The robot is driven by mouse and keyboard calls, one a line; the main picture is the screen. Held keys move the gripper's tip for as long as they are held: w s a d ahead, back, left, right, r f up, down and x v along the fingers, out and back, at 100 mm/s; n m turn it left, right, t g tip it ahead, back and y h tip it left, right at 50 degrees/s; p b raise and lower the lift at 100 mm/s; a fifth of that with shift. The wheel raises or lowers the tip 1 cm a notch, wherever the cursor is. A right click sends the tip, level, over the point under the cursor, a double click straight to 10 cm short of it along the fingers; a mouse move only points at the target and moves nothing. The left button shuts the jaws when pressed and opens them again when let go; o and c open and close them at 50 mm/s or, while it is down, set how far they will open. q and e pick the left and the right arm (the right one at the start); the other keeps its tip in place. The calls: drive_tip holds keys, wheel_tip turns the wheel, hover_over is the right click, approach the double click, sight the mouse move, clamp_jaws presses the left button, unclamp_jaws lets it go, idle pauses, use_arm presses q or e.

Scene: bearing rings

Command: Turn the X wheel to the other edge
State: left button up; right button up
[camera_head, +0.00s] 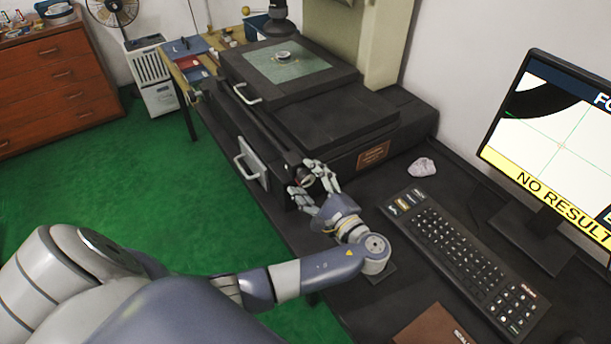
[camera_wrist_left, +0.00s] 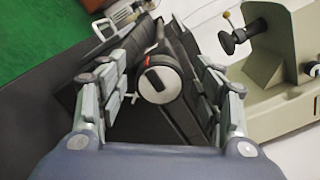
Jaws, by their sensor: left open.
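A round dark knob with a pale face and a red mark, apparently the X wheel (camera_wrist_left: 158,80), sticks out of the front of the dark machine stage, in the middle of the left wrist view. In the head view the wheel (camera_head: 307,181) is mostly hidden by my fingers. My left gripper (camera_head: 315,182) is open, with its fingers on either side of the wheel. In the left wrist view gaps show between the fingers (camera_wrist_left: 160,92) and the wheel. A small ring (camera_head: 283,56) lies on the stage's greenish plate (camera_head: 300,70). My right gripper is not in view.
A keyboard (camera_head: 460,262) and a monitor reading "NO RESULT" (camera_head: 550,185) stand to the right on the dark desk. A pale crumpled lump (camera_head: 422,167) lies behind the keyboard. Pale handles (camera_head: 250,165) project from the machine's left side. Green floor (camera_head: 130,190) is open at left.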

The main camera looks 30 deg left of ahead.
use_arm(q)
drive_tip(key=shift+w+a, duration=0.2)
drive_tip(key=shift+a, duration=0.35)
drive_tip(key=c, duration=1.1)
